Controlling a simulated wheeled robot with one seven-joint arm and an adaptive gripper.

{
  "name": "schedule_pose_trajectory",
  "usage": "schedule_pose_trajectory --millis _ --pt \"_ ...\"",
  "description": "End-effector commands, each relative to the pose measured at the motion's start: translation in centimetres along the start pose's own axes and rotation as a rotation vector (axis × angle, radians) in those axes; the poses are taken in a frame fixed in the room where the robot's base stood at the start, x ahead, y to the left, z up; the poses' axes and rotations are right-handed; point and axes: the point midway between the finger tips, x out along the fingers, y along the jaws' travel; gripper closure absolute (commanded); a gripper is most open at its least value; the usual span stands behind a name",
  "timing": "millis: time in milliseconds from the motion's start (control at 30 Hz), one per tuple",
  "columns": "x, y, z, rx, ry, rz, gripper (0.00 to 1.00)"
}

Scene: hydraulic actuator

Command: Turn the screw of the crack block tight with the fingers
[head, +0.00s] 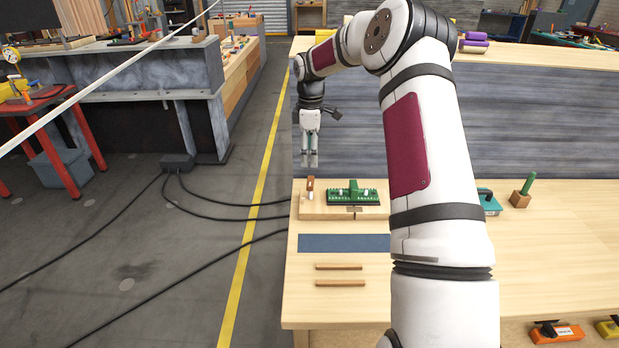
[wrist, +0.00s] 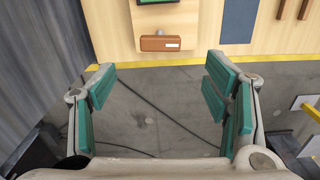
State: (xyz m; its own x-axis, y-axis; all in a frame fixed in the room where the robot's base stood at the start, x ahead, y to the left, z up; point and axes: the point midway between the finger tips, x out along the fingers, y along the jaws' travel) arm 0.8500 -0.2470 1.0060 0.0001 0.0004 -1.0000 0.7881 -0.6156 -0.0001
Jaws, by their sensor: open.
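A small brown block (head: 310,183), which looks like the crack block, stands at the left end of a pale wooden board (head: 340,213) on the workbench. A small pale part shows at its front, perhaps the screw, too small to be sure. In the wrist view the brown block (wrist: 160,43) lies ahead of the fingertips, near the bench edge, with a small light part beside it. My gripper (head: 309,162) hangs pointing down above and behind the block, apart from it. In the wrist view my gripper (wrist: 160,80) is open and empty, its teal pads wide apart.
A green toothed piece (head: 352,193) sits on the board right of the block. A blue mat (head: 343,243) and two brown bars (head: 339,267) lie nearer. A green peg in a wooden block (head: 522,193) stands farther right. A grey panel rises behind the bench.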

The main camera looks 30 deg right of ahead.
Motion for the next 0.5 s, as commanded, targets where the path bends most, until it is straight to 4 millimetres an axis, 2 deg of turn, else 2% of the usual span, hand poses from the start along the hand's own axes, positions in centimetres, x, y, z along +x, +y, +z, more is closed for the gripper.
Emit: schedule_pose_trajectory --millis 300,500 --pt "6.1 -0.1 0.0 0.000 0.000 -0.003 0.30" --pt "8.6 -0.1 0.0 0.001 0.000 0.000 0.30"
